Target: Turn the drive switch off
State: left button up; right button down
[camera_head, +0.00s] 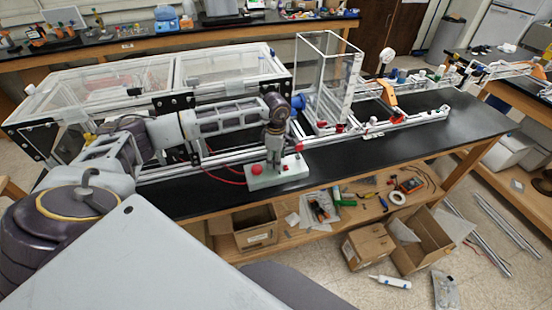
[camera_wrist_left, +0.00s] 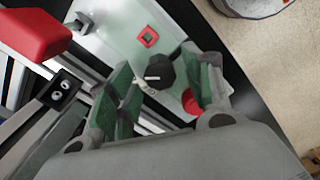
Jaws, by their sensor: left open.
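The drive switch appears to be the round black knob (camera_wrist_left: 160,72) with a white pointer line, on the pale control box (camera_wrist_left: 112,30) in the left wrist view. The pointer lies roughly level, toward the picture's left. My left gripper (camera_wrist_left: 154,66) is open, its green-padded fingers on either side of the knob; I cannot tell whether they touch it. In the head view the gripper (camera_head: 274,168) points down over the control box (camera_head: 290,178) at the bench's front edge, and hides the knob. My right gripper is out of view.
On the box are a red square indicator (camera_wrist_left: 148,39) and a red button (camera_wrist_left: 192,101), partly hidden by a finger. An aluminium rail (camera_head: 215,158) and a clear enclosure (camera_head: 325,80) stand behind. The black bench (camera_head: 430,130) has free room at right.

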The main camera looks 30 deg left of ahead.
pick_arm(q)
jog(key=shift+c, duration=0.2)
jog(key=c, duration=1)
jog(key=shift+f+n+b, duration=0.15)
jog(key=shift+n+b, duration=1.25)
jog(key=shift+n, duration=0.5)
jog(key=n+b, duration=0.2)
jog(key=n, duration=0.2)
jog(key=shift+n, duration=0.3)
jog(key=n+b, duration=0.1)
jog(key=n, duration=0.3)
jog(key=shift+b, duration=0.35)
jog(key=shift+n+b, duration=0.6)
jog(key=shift+n, duration=2.1)
